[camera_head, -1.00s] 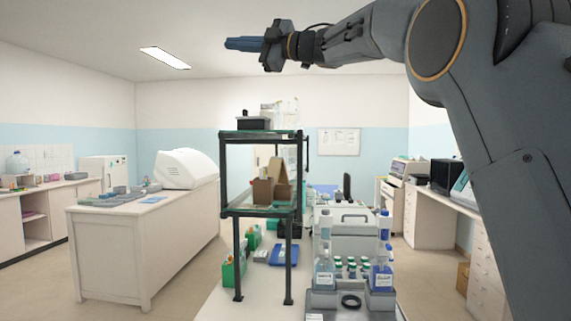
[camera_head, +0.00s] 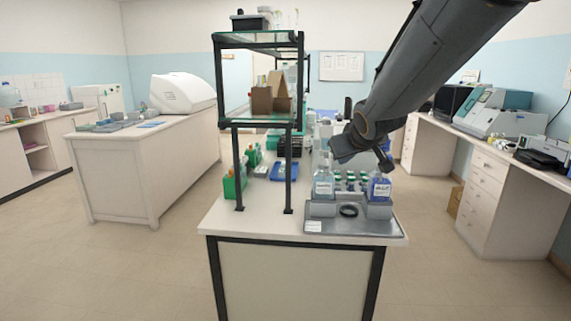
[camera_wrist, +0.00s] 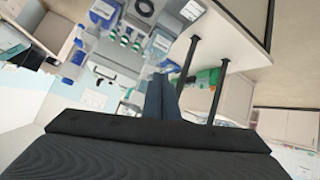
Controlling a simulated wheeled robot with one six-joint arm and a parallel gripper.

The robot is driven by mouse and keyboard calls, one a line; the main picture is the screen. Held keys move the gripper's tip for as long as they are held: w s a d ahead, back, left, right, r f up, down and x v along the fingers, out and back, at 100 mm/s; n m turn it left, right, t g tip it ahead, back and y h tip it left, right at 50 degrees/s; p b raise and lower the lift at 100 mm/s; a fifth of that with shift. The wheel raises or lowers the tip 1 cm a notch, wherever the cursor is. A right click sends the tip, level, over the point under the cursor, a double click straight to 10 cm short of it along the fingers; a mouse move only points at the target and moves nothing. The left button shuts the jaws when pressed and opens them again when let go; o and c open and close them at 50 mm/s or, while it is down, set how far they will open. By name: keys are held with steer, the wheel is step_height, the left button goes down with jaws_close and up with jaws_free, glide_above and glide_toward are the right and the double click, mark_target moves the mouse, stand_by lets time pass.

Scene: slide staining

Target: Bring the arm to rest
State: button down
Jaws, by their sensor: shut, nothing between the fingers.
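My arm (camera_head: 430,65) comes down from the upper right in the head view, in front of the middle bench. Its dark far end, seen near the two labelled bottles, is bent and foreshortened, so I cannot make out the fingers there. In the wrist view my gripper (camera_wrist: 160,88) shows as two blue-grey fingers pressed together, with nothing between them. I cannot tell from the head view how far the arm's end is from the bottles.
The bench (camera_head: 225,215) carries a grey tray (camera_head: 322,227), a clear bottle (camera_head: 324,185), a blue bottle (camera_head: 379,188), and a tall glass shelf (camera_head: 262,122). A side counter (camera_head: 487,160) with instruments stands right. Floor in front is clear.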

steer(key=s+d+f+m+g+b, duration=0.1)
steer(key=s+f+g, duration=0.3)
steer(key=s+f, duration=0.7)
steer(key=s+d+f+m+g+b, duration=0.1)
steer(key=s+f+g, duration=0.4)
steer(key=s+f, duration=0.7)
steer(key=s+d+m, duration=0.1)
steer(key=s+m, duration=0.1)
steer(key=s, duration=0.5)
steer(key=shift+s+h, duration=0.3)
steer(key=shift+s, duration=0.1)
steer(key=shift+d+f, duration=0.1)
